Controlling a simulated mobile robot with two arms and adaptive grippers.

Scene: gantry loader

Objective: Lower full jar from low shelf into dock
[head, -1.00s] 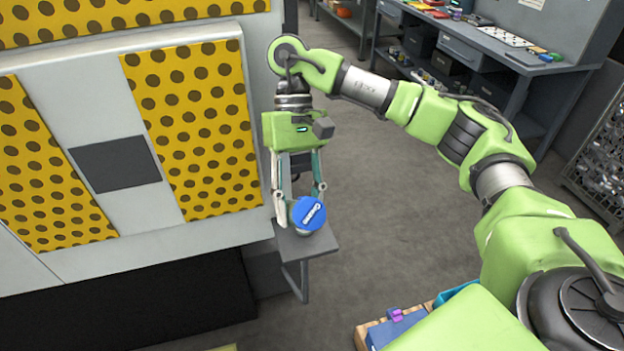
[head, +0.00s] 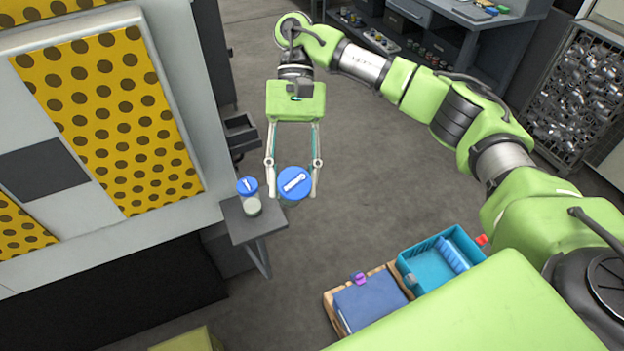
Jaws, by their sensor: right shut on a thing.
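My right gripper (head: 293,190) is shut on a jar with a round blue lid (head: 294,183) that bears a white mark. It holds this jar in the air, just right of the small grey shelf (head: 244,226). The jar's body is mostly hidden under its lid. A second jar (head: 252,207), pale with a blue lid, stands on the small shelf beside the held one. I cannot tell from the lids which jar is full. I cannot make out the dock for certain. My left gripper is out of view.
A machine front with yellow dotted panels (head: 117,120) stands at the left. A blue tray (head: 428,264) and a blue box (head: 369,301) lie at lower right. A wire cage of metal parts (head: 575,95) stands at right. The floor (head: 350,205) between is open.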

